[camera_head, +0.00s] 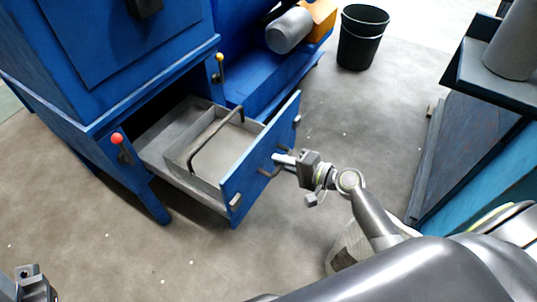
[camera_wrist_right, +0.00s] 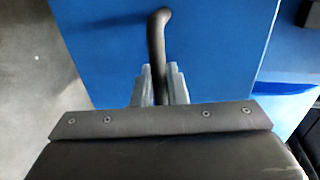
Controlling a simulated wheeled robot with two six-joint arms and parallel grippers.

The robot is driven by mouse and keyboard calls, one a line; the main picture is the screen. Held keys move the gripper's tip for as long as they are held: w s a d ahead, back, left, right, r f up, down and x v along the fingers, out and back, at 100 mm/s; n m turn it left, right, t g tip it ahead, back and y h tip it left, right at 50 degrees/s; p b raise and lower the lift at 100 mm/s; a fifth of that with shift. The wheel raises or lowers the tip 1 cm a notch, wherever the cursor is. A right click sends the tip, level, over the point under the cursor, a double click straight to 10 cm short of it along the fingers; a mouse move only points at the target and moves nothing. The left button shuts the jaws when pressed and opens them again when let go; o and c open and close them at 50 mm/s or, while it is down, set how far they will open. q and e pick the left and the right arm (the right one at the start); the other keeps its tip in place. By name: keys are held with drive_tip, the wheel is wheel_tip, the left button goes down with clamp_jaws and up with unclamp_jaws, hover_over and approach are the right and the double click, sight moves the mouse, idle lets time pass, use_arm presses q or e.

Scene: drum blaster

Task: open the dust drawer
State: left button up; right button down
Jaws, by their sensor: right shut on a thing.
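The dust drawer (camera_head: 262,157) is a blue-fronted grey drawer, pulled well out from the lower part of the blue machine (camera_head: 120,60). Inside it sits a grey tray (camera_head: 222,160) with a dark carrying bar across the top. My right gripper (camera_head: 283,160) is at the drawer's front face, shut on the dark drawer handle (camera_wrist_right: 157,45). In the right wrist view the handle runs between the two fingers, against the blue front. A part of my left gripper (camera_head: 32,280) shows at the bottom left corner, far from the drawer; its fingertips are not clear.
A red-knobbed latch (camera_head: 117,139) and a yellow-knobbed latch (camera_head: 219,61) flank the drawer opening. A black bin (camera_head: 362,37) stands at the back. A blue bench (camera_head: 480,130) is at the right. The grey floor in front of the drawer is mostly clear.

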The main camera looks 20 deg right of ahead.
drive_tip(key=shift+v, duration=0.85)
drive_tip(key=shift+f, duration=0.2)
drive_tip(key=c, duration=1.5)
unclamp_jaws()
drive_tip(key=shift+c, duration=0.2)
drive_tip(key=v, duration=1.7)
drive_tip(key=shift+s, duration=0.15)
drive_tip(key=shift+d, duration=0.1)
